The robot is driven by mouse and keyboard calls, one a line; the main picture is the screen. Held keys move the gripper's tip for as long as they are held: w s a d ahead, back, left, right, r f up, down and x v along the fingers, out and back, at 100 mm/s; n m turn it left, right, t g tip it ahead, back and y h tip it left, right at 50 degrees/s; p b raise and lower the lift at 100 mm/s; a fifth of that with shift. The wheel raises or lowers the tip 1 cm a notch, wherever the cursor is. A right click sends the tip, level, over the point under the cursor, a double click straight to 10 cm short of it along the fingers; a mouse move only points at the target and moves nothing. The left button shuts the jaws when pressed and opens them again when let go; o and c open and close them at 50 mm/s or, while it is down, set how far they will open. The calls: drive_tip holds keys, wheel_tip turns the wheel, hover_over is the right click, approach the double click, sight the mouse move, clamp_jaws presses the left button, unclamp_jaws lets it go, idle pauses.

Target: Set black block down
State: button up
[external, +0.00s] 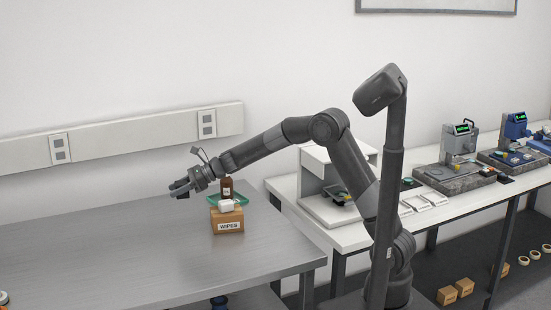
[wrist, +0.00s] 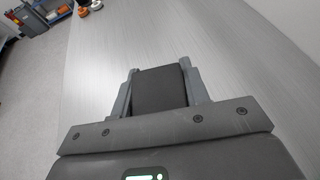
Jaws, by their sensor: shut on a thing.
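My gripper (external: 181,188) reaches out to the left over the grey metal table (external: 110,250) in the external view. In the wrist view its two fingers (wrist: 159,88) are shut on the black block (wrist: 160,88), which sits between them as a dark, flat-faced piece. The block is hard to tell from the dark fingers in the external view. It appears to be held above the table, with bare tabletop in view beyond it. The exact gap beneath it cannot be told.
A cardboard WIPES box (external: 228,219) with a white item on top stands right of my gripper, near a green tray (external: 262,198) and brown bottle (external: 227,187). Orange and white round items (wrist: 88,8) lie at the table's far edge.

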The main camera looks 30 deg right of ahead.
drive_tip(key=s+a+f+n+g, duration=0.2)
drive_tip(key=s+a+f+g, duration=0.15)
drive_tip(key=s+a, duration=0.4)
hover_over(138, 259)
drive_tip(key=shift+t, duration=0.45)
wheel_tip(138, 259, down, 7)
drive_tip(key=shift+f, duration=0.1)
drive_tip(key=shift+s+f, duration=0.1)
drive_tip(key=shift+f, duration=1.95)
drive_tip(key=shift+f, duration=0.1)
drive_tip(key=o, duration=1.3)
drive_tip(key=shift+c, duration=0.2)
